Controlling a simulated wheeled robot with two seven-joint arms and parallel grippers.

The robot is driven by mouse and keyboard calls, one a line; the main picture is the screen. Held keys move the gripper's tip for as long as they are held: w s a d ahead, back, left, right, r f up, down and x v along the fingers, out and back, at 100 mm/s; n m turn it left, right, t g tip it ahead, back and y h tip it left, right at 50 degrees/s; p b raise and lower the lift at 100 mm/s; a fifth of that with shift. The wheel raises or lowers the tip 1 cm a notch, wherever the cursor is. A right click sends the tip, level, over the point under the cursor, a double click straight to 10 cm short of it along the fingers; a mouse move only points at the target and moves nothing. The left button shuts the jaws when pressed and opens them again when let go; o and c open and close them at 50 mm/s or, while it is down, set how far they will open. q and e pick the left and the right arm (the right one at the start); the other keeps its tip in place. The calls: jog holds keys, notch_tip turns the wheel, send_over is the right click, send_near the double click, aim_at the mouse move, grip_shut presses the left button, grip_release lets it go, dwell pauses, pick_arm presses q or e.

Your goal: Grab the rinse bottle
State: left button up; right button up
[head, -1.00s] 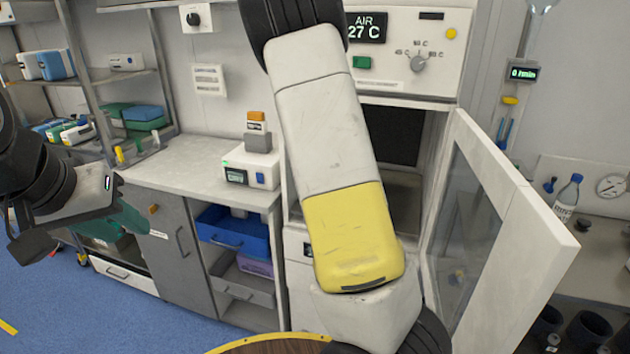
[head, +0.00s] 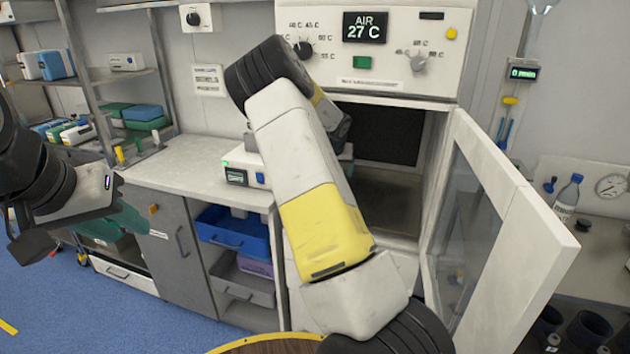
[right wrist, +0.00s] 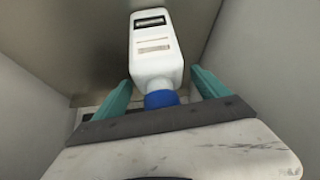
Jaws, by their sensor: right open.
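A white bottle with a blue cap and printed labels (right wrist: 155,48) shows in the right wrist view, in a narrow space with pale walls. My right gripper (right wrist: 161,80) is open, with one teal finger on each side of the bottle near its cap end. Gaps show between the fingers and the bottle. In the head view the right gripper is hidden behind my right arm. My left gripper (head: 122,222) is at the left, in front of the grey cupboards, with teal fingers partly showing. Its opening cannot be made out.
The cabinet under the AIR 27 C panel (head: 375,50) stands open. Its glazed door (head: 500,235) swings out to the right. A white device (head: 240,172) sits on the left counter.

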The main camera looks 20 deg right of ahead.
jog(key=shift+f, duration=0.1)
grip_shut()
jog(key=shift+w, duration=0.1)
dwell(0.5)
